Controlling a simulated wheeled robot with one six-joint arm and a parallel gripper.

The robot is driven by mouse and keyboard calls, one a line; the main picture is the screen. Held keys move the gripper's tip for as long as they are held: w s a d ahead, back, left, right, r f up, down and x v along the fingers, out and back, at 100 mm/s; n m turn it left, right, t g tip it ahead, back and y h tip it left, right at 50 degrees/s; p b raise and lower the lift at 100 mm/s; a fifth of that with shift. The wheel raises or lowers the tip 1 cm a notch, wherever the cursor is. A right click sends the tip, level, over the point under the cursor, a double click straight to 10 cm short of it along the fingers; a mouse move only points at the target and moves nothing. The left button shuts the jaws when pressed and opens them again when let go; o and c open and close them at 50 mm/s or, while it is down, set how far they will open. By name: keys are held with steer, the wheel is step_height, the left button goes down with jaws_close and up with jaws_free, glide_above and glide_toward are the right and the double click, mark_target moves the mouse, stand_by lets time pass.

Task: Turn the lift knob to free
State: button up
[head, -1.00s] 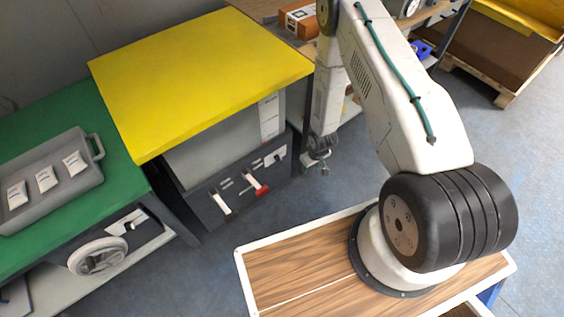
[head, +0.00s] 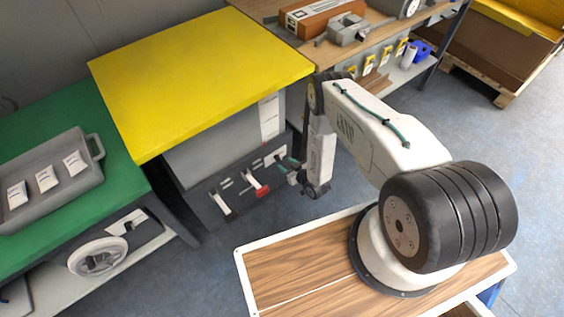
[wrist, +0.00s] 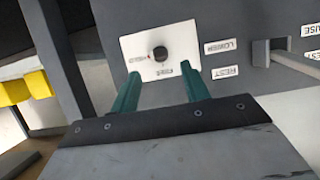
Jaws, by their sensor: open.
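The lift knob (wrist: 160,53) is a small dark round knob on a white plate (wrist: 140,45) with small labels, too blurred to read surely. In the wrist view my gripper (wrist: 160,71) is open, its two green fingers pointing at the plate. The knob shows between and just beyond the fingertips, and I cannot tell whether they touch the plate. In the head view my gripper (head: 287,167) is at the right end of the dark front panel (head: 236,196), under the yellow-topped bench (head: 200,75). The knob itself is too small to make out there.
On the same panel are a white lever (head: 221,204) and a red-ended lever (head: 260,190). A slot with a handle (wrist: 268,53) lies right of the plate in the wrist view. The green table (head: 110,160) with a grey tray stands left. Open floor lies in front.

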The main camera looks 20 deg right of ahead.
mark_target(279, 159)
steer(key=shift+x, duration=2)
steer(key=c, duration=1)
